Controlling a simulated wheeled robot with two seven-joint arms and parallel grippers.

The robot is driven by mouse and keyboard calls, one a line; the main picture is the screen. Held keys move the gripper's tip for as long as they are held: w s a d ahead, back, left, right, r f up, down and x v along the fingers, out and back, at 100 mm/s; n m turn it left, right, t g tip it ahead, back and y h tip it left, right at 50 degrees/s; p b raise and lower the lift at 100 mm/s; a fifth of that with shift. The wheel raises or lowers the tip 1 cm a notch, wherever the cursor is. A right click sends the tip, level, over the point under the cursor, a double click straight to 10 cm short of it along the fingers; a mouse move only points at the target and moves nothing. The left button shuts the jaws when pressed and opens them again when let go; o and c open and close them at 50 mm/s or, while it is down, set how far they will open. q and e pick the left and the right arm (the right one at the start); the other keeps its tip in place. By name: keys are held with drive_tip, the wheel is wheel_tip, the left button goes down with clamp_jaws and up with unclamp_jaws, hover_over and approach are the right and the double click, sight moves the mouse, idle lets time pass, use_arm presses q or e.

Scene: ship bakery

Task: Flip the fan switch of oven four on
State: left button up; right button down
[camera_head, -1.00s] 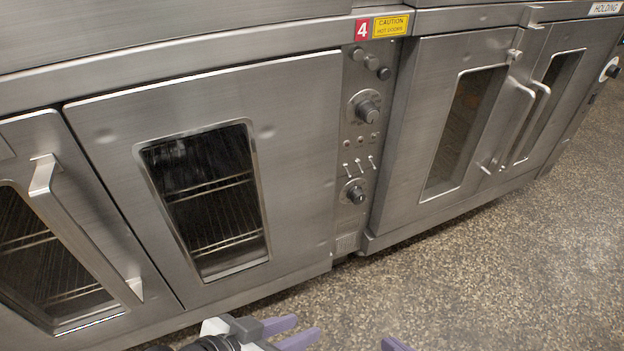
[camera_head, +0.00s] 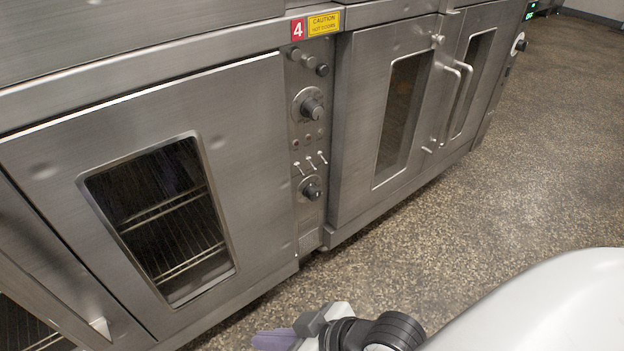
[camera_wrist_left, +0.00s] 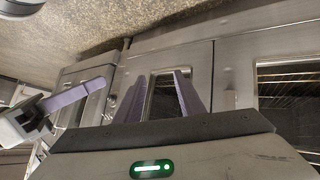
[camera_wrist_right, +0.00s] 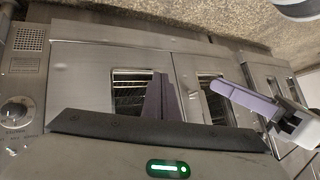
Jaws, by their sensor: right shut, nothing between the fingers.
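Oven four's label (camera_head: 298,30) is red with a white 4. Below it is the oven's control panel (camera_head: 309,130) with knobs and a row of three small toggle switches (camera_head: 310,163). I cannot tell which switch is the fan's or how each is set. My right gripper (camera_head: 272,341) is at the bottom edge of the head view, low and apart from the panel. Its purple fingers are together and empty in the right wrist view (camera_wrist_right: 160,85). My left gripper (camera_wrist_left: 158,76) is open and empty in the left wrist view; it is not visible in the head view.
Oven four's windowed door (camera_head: 165,215) is left of the panel, shut. The speckled floor (camera_head: 450,215) in front is clear. My two grippers are near each other.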

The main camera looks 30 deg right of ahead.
use_arm(q)
drive_tip(key=shift+o, duration=1)
drive_tip(key=shift+a+p, duration=0.15)
drive_tip(key=shift+p, duration=0.2)
drive_tip(key=shift+s+a+f+g+y+p, duration=0.15)
drive_tip(key=shift+a+f+g+y+p, duration=0.1)
drive_tip(key=shift+f+p, duration=0.15)
drive_tip(key=shift+s+a+f+g+y+p, duration=0.15)
drive_tip(key=shift+a+f+p, duration=0.15)
drive_tip(key=shift+f, duration=0.2)
use_arm(e)
drive_tip(key=w+d+n+t+h, duration=0.1)
drive_tip(key=w+d+n+t, duration=0.3)
drive_tip(key=d+n, duration=0.5)
drive_tip(key=w+d+r+n+t+h, duration=0.1)
drive_tip(key=w+d+n+t, duration=0.3)
drive_tip(key=d+n, duration=0.5)
drive_tip(key=w+d+r+n+t+h, duration=0.1)
drive_tip(key=w+d+n+t, duration=0.3)
drive_tip(key=d+n, duration=0.5)
drive_tip(key=w+n+h, duration=0.1)
drive_tip(key=w+n, duration=0.1)
drive_tip(key=n, duration=0.4)
drive_tip(key=shift+w+d+n, duration=0.3)
drive_tip(key=shift+d+n, duration=0.1)
